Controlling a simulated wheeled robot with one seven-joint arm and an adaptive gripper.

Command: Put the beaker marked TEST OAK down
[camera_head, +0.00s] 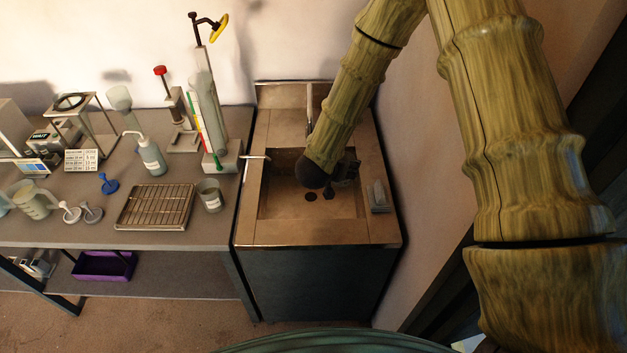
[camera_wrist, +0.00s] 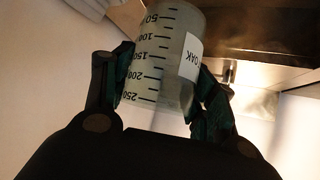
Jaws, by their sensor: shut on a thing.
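In the wrist view, a clear graduated beaker (camera_wrist: 156,62) with black volume marks sits between the two dark fingers of my gripper (camera_wrist: 163,78). A white label on its right side shows "OAK"; the rest of the label is turned out of sight. The fingers press on both sides of the beaker. In the head view, my gripper (camera_head: 345,172) is over the sink basin (camera_head: 275,205), near its back right. My arm hides the beaker there, and I cannot tell its height above the basin floor.
The sink has a tap (camera_head: 309,100) at the back and a grey object (camera_head: 378,196) on its right rim. On the left bench (camera_head: 215,238) stand a small beaker (camera_head: 210,196), a wire rack (camera_head: 154,207), a wash bottle (camera_head: 151,157) and a tall cylinder stand (camera_head: 222,162). A wall rises on the right.

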